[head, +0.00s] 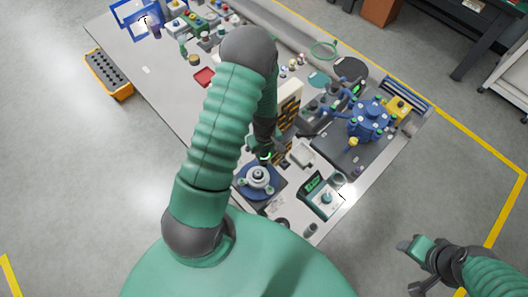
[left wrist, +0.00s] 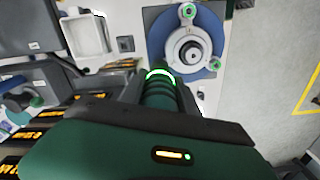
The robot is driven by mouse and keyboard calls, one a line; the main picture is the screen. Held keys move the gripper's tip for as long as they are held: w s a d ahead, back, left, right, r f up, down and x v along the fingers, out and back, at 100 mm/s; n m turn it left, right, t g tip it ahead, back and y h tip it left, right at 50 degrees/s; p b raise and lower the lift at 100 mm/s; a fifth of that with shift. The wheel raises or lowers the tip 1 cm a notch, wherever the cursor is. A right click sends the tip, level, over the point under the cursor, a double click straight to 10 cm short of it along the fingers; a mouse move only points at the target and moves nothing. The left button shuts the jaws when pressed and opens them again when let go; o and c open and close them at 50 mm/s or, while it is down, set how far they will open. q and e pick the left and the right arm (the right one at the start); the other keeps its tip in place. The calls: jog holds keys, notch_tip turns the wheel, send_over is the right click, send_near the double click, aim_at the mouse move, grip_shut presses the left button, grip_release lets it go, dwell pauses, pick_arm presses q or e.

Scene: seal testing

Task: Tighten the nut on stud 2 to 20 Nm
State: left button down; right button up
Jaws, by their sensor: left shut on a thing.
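My left gripper (head: 270,150) is shut on a dark green cylindrical tool (left wrist: 160,92) with a lit green ring; the jaws are mostly hidden by the wrist. Its tip is close to the blue round flange (left wrist: 154,45), which has a grey hub (left wrist: 190,53). Green-topped nuts or caps sit on the flange rim, one at the top (left wrist: 187,11) and one at the lower right (left wrist: 215,64). The flange also shows in the head view (head: 243,188). I cannot read stud numbers or tell whether the tool touches a nut. My right gripper (head: 412,266) appears open and empty, off the bench.
A device with a green display (head: 314,184) stands right of the flange. A blue multi-port assembly (head: 370,118) stands on a dark mat further right. A white tray (left wrist: 86,36) lies beside the flange. An orange-edged rack (head: 107,75) is at the bench's left. Floor in front is clear.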

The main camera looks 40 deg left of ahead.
pick_arm(q)
jog(key=shift+d, duration=0.15)
jog(key=shift+w+r+p, duration=0.1)
jog(key=shift+r+p, duration=0.8)
jog(key=shift+r, duration=0.05)
notch_tip(320, 180, up, 3)
jog(key=shift+r+p, duration=0.15)
jog(key=shift+p, duration=1.1)
